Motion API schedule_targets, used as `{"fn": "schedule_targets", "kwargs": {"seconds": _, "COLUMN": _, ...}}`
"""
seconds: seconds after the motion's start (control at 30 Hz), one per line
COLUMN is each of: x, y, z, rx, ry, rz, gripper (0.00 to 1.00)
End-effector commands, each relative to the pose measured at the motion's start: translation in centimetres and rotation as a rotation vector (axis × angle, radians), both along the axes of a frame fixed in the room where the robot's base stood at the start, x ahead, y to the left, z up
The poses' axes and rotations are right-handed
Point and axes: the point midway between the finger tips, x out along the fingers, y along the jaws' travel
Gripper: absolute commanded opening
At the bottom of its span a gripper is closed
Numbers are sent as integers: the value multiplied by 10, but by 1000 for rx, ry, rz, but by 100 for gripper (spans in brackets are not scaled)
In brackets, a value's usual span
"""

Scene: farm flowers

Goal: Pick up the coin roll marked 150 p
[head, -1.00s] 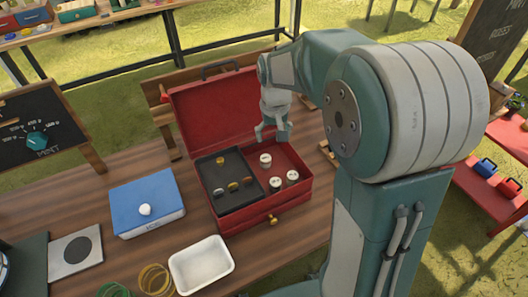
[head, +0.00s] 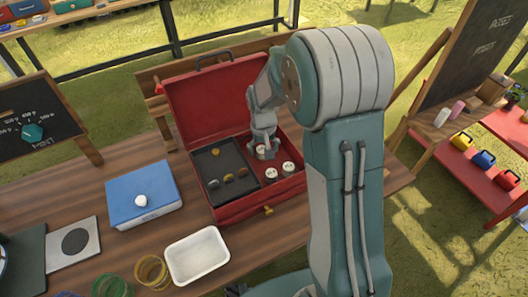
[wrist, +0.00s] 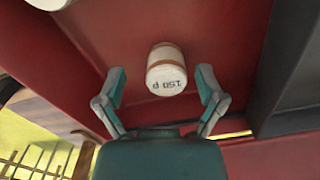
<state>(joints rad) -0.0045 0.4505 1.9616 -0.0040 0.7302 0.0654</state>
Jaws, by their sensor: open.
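The coin roll marked 150 p (wrist: 166,72) is white with tan bands, and its printing is upside down in the wrist view. It lies in the red compartment of the open red case (head: 232,213). My gripper (wrist: 160,84) is open, with one finger on either side of the roll's near end and gaps showing on both sides. In the head view my gripper (head: 262,146) is low over the back roll (head: 262,153) and partly hides it. Two other white rolls stand nearer the front, one left (head: 271,174) and one right (head: 288,168).
A dark tray (head: 220,198) with several loose coins fills the case's left side. The case walls and raised lid (head: 215,105) stand close around my gripper. A blue box (head: 145,200) and a white tray (head: 198,258) sit on the table.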

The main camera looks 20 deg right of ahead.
Motion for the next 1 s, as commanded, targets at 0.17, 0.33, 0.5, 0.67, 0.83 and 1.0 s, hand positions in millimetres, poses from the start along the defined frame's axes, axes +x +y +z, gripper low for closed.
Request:
{"fn": "schedule_targets", "kwargs": {"seconds": 0.17, "x": 0, "y": -1, "z": -3, "rx": 1, "ry": -2, "rz": 2, "gripper": 88}}
{"fn": "schedule_targets", "kwargs": {"seconds": 0.33, "x": 0, "y": -4, "z": -3, "rx": 4, "ry": -1, "rz": 1, "gripper": 52}}
{"fn": "schedule_targets", "kwargs": {"seconds": 0.5, "x": 0, "y": -4, "z": -3, "rx": 4, "ry": -1, "rz": 1, "gripper": 0}}
{"fn": "schedule_targets", "kwargs": {"seconds": 0.67, "x": 0, "y": -2, "z": -3, "rx": 2, "ry": 0, "rz": 1, "gripper": 0}}
{"fn": "schedule_targets", "kwargs": {"seconds": 0.83, "x": 0, "y": -1, "z": -2, "rx": 2, "ry": 0, "rz": 2, "gripper": 0}}
{"fn": "schedule_targets", "kwargs": {"seconds": 1.0, "x": 1, "y": -1, "z": 12, "rx": 3, "ry": -3, "rz": 2, "gripper": 0}}
